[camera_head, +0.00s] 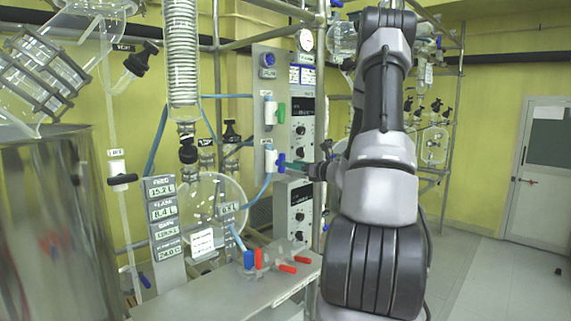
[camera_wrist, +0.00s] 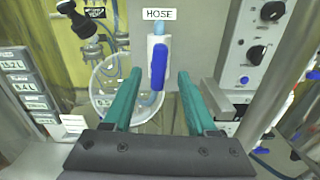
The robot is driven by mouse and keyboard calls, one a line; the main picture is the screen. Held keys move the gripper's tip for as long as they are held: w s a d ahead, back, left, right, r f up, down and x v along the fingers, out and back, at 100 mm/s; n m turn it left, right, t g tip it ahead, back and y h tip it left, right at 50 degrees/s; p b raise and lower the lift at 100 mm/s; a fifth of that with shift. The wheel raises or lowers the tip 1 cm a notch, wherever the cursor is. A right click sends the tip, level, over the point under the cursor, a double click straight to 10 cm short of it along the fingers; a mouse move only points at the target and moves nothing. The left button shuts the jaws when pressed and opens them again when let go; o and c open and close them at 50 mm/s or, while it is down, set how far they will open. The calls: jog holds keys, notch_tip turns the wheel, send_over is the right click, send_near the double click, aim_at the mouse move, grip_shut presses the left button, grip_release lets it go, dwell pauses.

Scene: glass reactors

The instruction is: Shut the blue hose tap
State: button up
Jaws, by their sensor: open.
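The blue hose tap (camera_wrist: 158,68) is near the middle of the wrist view, under a label reading HOSE. It has a white body and a blue lever that hangs nearly straight down, in line with the hose. In the head view its blue lever (camera_head: 281,161) shows on the grey panel, left of my gripper (camera_head: 297,167). In the wrist view my gripper (camera_wrist: 160,76) is open, with one teal finger on each side of the lever. Gaps show between the lever and both fingers. How far the fingertips are from the panel is hard to tell.
A green-handled tap (camera_head: 281,112) sits above on the same panel. A control box with knobs (camera_wrist: 258,50) and a metal post (camera_wrist: 288,72) stand close on the right. A round glass flask (camera_head: 212,203) is at the left. Red and blue valves (camera_head: 259,258) stand on the bench below.

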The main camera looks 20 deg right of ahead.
jog(key=shift+x, duration=2.25)
grip_shut()
